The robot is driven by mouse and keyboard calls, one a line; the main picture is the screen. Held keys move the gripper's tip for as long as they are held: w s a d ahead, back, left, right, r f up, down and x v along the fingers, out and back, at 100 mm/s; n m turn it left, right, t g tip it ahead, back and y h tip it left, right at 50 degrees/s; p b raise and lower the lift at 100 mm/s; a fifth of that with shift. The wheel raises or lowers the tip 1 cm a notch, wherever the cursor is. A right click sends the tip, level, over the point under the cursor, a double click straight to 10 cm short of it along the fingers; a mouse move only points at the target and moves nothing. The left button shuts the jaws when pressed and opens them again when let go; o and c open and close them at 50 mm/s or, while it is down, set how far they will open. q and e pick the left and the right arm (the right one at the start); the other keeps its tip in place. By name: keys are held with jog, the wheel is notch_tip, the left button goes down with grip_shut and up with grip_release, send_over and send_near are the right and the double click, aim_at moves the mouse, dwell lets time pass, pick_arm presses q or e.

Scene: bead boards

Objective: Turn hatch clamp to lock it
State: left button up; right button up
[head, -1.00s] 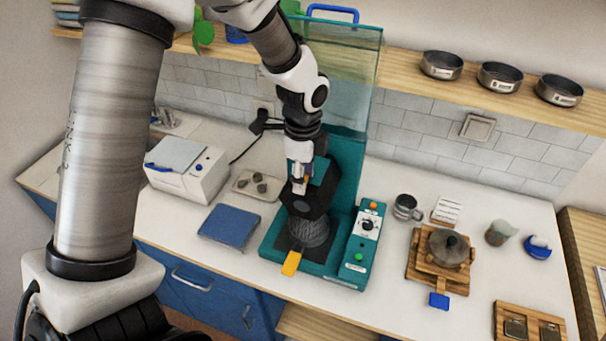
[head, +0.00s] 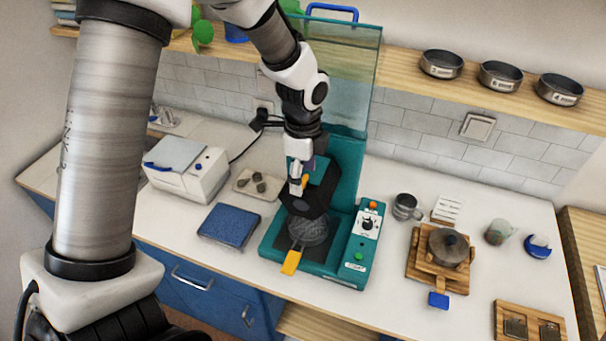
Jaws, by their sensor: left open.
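The teal machine (head: 345,185) stands on the counter, with a tall clear panel behind it. A black head sits over a dark grey round part (head: 312,230). My left gripper (head: 297,186) is over the black head, its jaws open, pointing down. A small orange piece (head: 305,182) shows right beside the fingers; it may be the hatch clamp, but the gripper partly hides it. I cannot tell whether the fingers touch it. A yellow tab (head: 291,262) sticks out at the machine's front. My right gripper is not in view.
A control box (head: 364,245) with knob and buttons is at the machine's right. A blue pad (head: 229,225) and a white device (head: 187,170) lie to the left. A metal cup (head: 406,207) and a wooden stand (head: 425,268) with a round pot are to the right.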

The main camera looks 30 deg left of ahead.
pick_arm(q)
notch_tip(320, 180, up, 12)
jog(key=shift+f, duration=0.25)
dwell(0.4)
